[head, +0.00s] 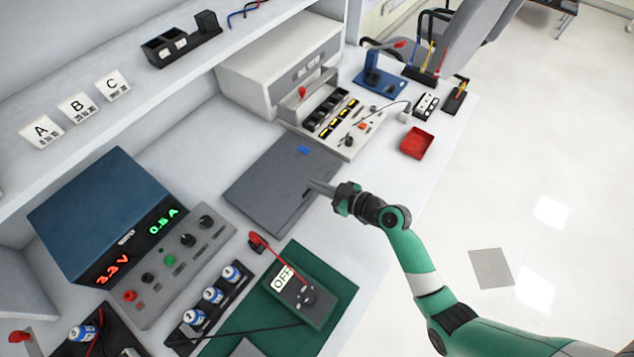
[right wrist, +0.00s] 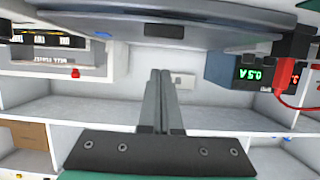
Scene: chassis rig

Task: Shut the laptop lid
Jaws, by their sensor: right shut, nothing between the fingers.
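The laptop is a dark grey slab (head: 272,180) with a small blue patch, lying on the bench in the middle of the head view. Its lid looks down flat or nearly flat over the base; I cannot tell whether a small gap is left. In the right wrist view the laptop (right wrist: 190,32) spans the top, seen edge-on, upside down. My right gripper (head: 318,187) is shut and empty, its fingertips at the laptop's right edge in the head view. Its closed fingers (right wrist: 160,80) point toward the shelf. I cannot tell whether they touch the lid. My left gripper is not in view.
A power supply (head: 105,215) stands left of the laptop. A switch panel (head: 335,118) stands behind, and a red tray (head: 416,142) to the right. The shelf (head: 120,75) overhangs the back.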

